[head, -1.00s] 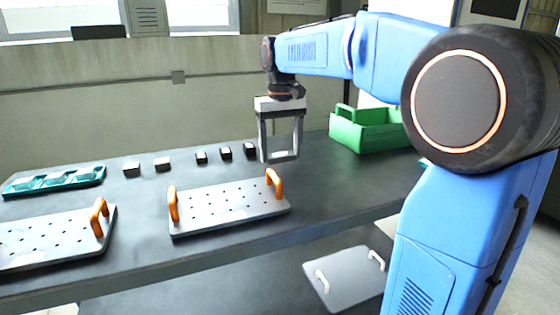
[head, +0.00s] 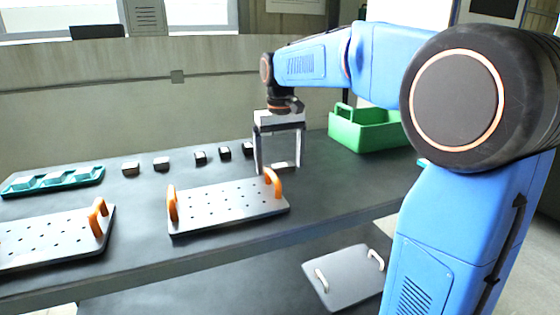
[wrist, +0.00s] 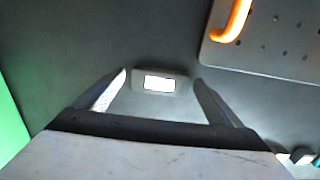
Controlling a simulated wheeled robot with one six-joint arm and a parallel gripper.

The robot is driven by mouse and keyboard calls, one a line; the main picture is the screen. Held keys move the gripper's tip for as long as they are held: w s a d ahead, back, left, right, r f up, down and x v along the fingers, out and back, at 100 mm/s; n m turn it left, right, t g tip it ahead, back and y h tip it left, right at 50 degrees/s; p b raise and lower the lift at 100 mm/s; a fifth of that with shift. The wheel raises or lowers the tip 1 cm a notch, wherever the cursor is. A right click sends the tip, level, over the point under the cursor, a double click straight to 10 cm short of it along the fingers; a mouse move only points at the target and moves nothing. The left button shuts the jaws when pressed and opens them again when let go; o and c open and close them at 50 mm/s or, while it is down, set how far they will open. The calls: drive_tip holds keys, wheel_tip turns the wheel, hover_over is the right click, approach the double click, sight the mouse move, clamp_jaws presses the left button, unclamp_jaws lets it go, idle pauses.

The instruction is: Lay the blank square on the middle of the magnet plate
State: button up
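My gripper (head: 279,168) is over the dark bench, to the right of and behind the nearer perforated plate. A grey block, which I take for the blank (head: 285,165), spans the space between its fingertips. Two grey perforated plates with orange handles, one in the middle (head: 228,208) and one at the left (head: 45,243), lie on the bench. I cannot tell which plate is the magnet plate.
Several small dark and grey blocks (head: 162,164) stand in a row at the back. A teal tray (head: 52,182) is at the far left, a green crate (head: 365,135) at the right. A plain plate with white handles (head: 345,275) lies lower down. Bench right of the middle plate is clear.

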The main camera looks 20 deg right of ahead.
drive_tip(key=shift+r, duration=0.1)
wheel_tip(320, 180, up, 11)
drive_tip(key=shift+r, duration=0.4)
drive_tip(key=shift+c, duration=0.9)
drive_tip(key=shift+a+r, duration=0.1)
drive_tip(key=shift+r, duration=0.05)
drive_tip(key=c, duration=0.6)
drive_tip(key=shift+a+n, duration=0.15)
drive_tip(key=shift+n, duration=0.35)
drive_tip(key=shift+c, duration=0.7)
drive_tip(key=n, duration=0.1)
drive_tip(key=n+h, duration=0.4)
drive_tip(key=n, duration=1.2)
hover_over(270, 166)
wheel_tip(270, 166, down, 7)
drive_tip(key=shift+f, duration=0.1)
drive_tip(key=shift+s+x, duration=0.15)
drive_tip(key=shift+x, duration=1.2)
drive_tip(key=shift+s+x, duration=0.15)
drive_tip(key=shift+x, duration=1.2)
